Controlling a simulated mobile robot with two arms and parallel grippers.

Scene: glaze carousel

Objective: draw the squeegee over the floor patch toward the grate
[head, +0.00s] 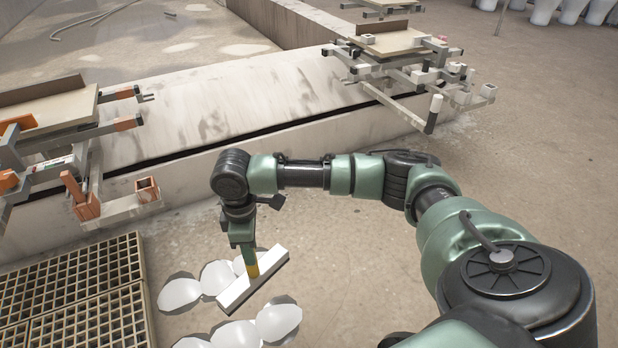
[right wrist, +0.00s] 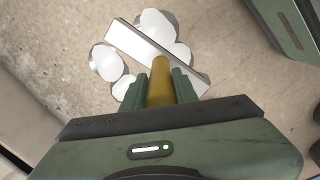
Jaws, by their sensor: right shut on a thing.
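The squeegee has a yellow handle (right wrist: 160,78) and a long white head (head: 252,280). My right gripper (head: 247,258) is shut on the handle and points down, with the head at floor level among the white patches. The floor patch shows as several pale rounded blotches (head: 181,294), on both sides of the squeegee head; the patches also show in the right wrist view (right wrist: 104,62). The grate (head: 70,291) is a tan lattice set on the floor at the left, apart from the squeegee head. My left gripper is not in view.
A low concrete wall with a dark slot (head: 200,146) runs behind the patch. Orange-and-grey racks with a board (head: 60,108) stand at the left, and another rack (head: 400,60) at the back right. Bare floor (head: 540,150) lies to the right.

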